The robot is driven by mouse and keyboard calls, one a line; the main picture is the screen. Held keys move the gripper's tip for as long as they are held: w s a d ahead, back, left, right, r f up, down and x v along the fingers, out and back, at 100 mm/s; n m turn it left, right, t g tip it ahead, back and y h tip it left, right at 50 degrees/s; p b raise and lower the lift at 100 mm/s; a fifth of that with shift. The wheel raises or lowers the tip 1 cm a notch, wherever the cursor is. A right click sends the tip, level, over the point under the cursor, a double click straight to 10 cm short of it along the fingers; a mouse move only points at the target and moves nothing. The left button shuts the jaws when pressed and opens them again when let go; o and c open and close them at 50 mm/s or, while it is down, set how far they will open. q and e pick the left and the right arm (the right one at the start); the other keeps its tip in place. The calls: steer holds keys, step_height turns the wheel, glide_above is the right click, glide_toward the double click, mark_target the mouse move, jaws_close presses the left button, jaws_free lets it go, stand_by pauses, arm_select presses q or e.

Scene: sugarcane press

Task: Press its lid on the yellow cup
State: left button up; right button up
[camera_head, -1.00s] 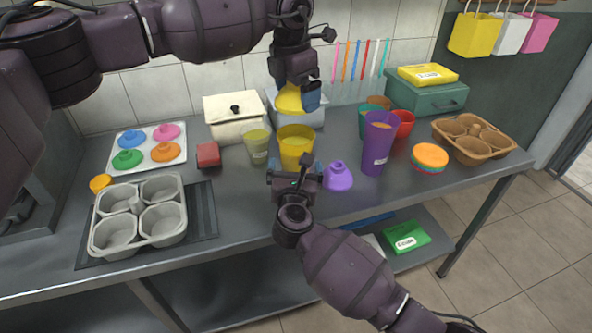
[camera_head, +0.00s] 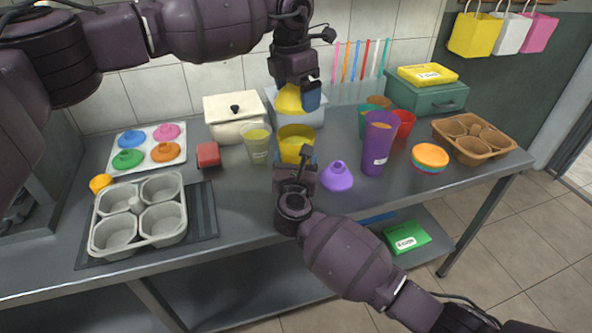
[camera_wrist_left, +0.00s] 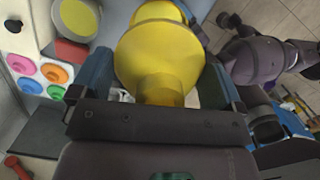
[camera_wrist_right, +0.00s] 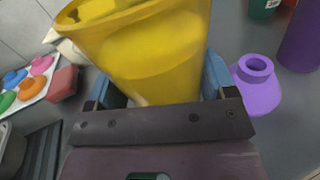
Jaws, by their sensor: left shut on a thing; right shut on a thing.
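The yellow cup (camera_head: 296,139) stands on the steel counter with its mouth up. It fills much of the right wrist view (camera_wrist_right: 150,60). My right gripper (camera_head: 297,172) is shut on the cup from the front, one blue finger on each side. The yellow lid (camera_head: 289,98) is above and slightly behind the cup, apart from it. My left gripper (camera_head: 297,90) is shut on this lid and hides part of it. The lid shows large in the left wrist view (camera_wrist_left: 160,55), between the blue fingers. The cup holds something yellow.
A pale cup (camera_head: 257,145) stands just left of the yellow cup. A purple lid (camera_head: 337,177) and a tall purple cup (camera_head: 377,145) stand to the right. A white pot (camera_head: 233,118) and a bin (camera_head: 312,113) are behind. A tray of lids (camera_head: 147,150) lies left.

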steer(key=shift+c, duration=1.1)
arm_select(q)
steer(key=shift+f, duration=2.45)
steer(key=shift+f, duration=0.15)
steer(key=shift+f, duration=0.8)
steer(key=shift+f, duration=0.65)
steer(key=o, duration=0.5)
steer(key=r, duration=0.8)
steer(key=s+a+r, duration=0.1)
steer(key=r, duration=0.3)
